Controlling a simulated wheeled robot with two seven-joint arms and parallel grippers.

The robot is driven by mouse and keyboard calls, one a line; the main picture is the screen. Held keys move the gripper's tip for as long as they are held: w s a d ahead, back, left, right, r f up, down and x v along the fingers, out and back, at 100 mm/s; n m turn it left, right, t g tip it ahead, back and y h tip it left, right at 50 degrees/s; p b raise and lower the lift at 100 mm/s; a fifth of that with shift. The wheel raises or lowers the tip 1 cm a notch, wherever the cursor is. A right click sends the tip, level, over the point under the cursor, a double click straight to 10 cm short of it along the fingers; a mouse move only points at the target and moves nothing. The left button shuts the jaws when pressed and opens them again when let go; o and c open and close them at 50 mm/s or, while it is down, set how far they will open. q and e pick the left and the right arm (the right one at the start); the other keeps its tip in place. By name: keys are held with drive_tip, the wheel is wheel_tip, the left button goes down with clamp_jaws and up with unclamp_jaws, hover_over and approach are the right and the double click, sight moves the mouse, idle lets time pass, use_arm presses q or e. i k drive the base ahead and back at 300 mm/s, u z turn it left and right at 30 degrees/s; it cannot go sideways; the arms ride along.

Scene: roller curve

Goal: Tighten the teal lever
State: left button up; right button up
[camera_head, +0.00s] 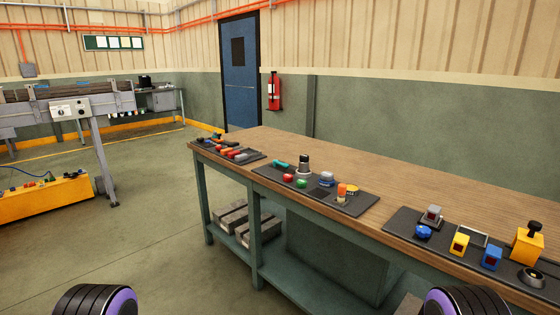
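A small teal piece (280,164), which looks like the teal lever, is at the back left of the dark middle panel (335,204) on the workbench. It is small in this view, so I cannot tell how tight it is. Neither of my grippers is in view. Only rounded black and purple parts of my own arms show at the bottom edge, left and right, well short of the teal lever.
The long wooden workbench (450,185) runs from centre to right. The middle panel also carries red and green knobs, a black-topped knob (304,165) and an orange piece (342,190). Another panel (405,222) is at right. Open floor (150,210) lies left.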

sight(275, 163)
drive_tip(key=u, duration=0.25)
drive_tip(key=i, duration=1)
drive_tip(key=u, duration=0.1)
